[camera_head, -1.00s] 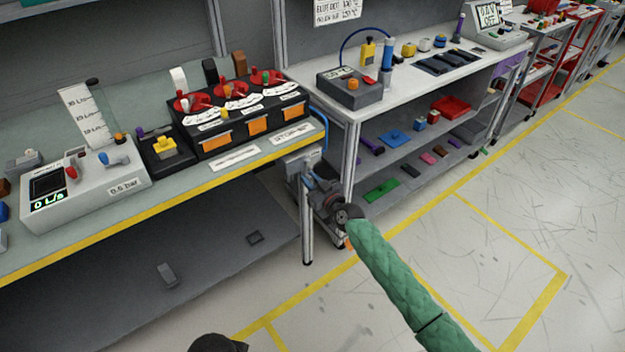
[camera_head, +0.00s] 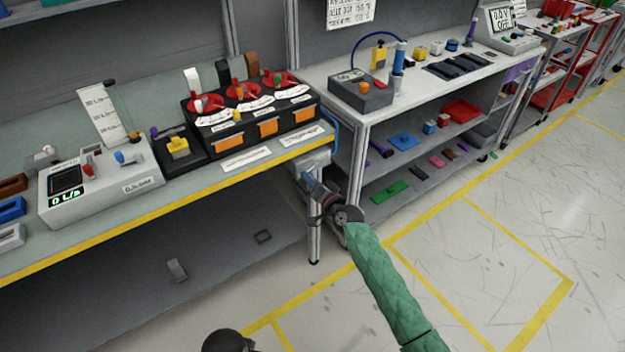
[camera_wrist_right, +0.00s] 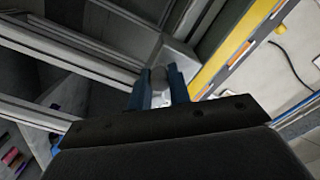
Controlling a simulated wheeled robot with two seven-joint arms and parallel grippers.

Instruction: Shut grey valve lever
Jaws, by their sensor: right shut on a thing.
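My right arm, green-sleeved, reaches in to the bench's right front corner in the head view. Its gripper (camera_head: 313,183) is just below the bench top, by the front leg. In the right wrist view, the two blue fingers (camera_wrist_right: 159,88) stand on either side of a rounded grey piece (camera_wrist_right: 158,75), apparently the grey valve lever, and are shut on it. In the head view the lever is hidden by the gripper and wrist, so its angle cannot be told. A grey housing (camera_head: 314,160) shows just above the gripper. My left gripper is not seen.
The bench's yellow front edge (camera_head: 220,182) runs close above the gripper. A grey flow unit (camera_head: 98,182) reading 0 L/s and a black box with red levers (camera_head: 250,118) stand on top. A second shelved bench (camera_head: 360,118) is close on the right. Open floor lies in front.

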